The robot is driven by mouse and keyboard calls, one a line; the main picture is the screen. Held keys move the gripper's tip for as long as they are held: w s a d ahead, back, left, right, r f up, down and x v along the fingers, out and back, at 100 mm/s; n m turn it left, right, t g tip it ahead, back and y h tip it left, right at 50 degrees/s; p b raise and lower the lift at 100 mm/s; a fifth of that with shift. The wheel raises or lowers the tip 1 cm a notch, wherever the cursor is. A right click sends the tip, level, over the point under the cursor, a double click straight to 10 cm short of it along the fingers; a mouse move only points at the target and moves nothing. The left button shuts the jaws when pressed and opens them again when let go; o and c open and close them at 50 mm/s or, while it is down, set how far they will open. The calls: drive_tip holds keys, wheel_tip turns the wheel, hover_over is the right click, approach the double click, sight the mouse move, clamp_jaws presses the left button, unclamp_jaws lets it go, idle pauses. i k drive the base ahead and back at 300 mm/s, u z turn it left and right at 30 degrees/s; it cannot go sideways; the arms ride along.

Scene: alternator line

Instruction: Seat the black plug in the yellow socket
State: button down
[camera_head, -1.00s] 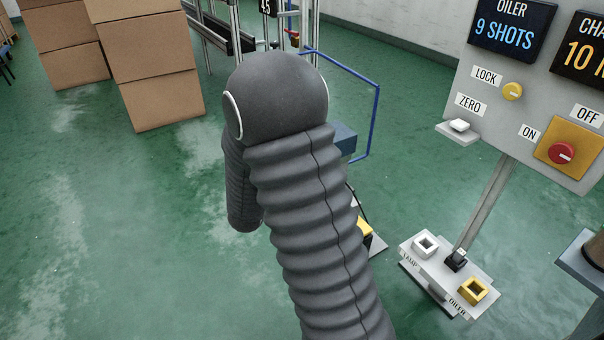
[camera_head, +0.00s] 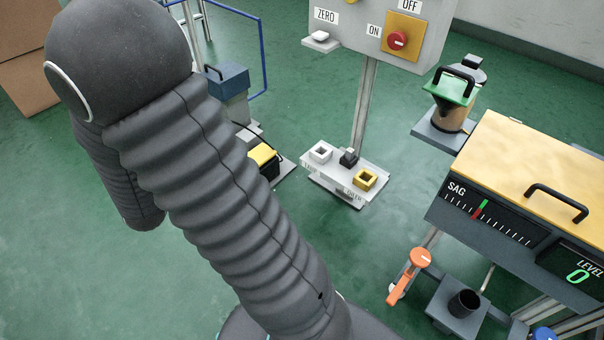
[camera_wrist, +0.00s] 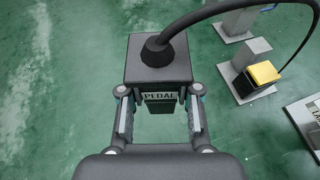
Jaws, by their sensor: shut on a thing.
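In the wrist view, my gripper (camera_wrist: 159,96) is shut on a black plug (camera_wrist: 158,62) with a "PEDAL" label and a thick black cable rising from it. The plug is held over open green floor. The yellow socket (camera_head: 364,179) is a square ring with an open middle, at the right end of a low grey panel (camera_head: 341,186) in the head view. The held plug is well apart from it. My gripper and the plug are hidden behind my arm in the head view.
A white socket (camera_head: 320,152) and a small black block (camera_head: 348,158) share the panel, below a post. A black box with a yellow top (camera_head: 263,158) stands left of it; the cable runs towards it. A bench (camera_head: 530,165) and orange-handled part (camera_head: 413,268) stand right.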

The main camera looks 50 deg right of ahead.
sight(364, 182)
drive_tip(key=u, duration=0.2)
drive_tip(key=i, duration=0.7)
drive_tip(key=z, duration=0.1)
drive_tip(key=k, duration=1.7)
drive_tip(key=z, duration=0.25)
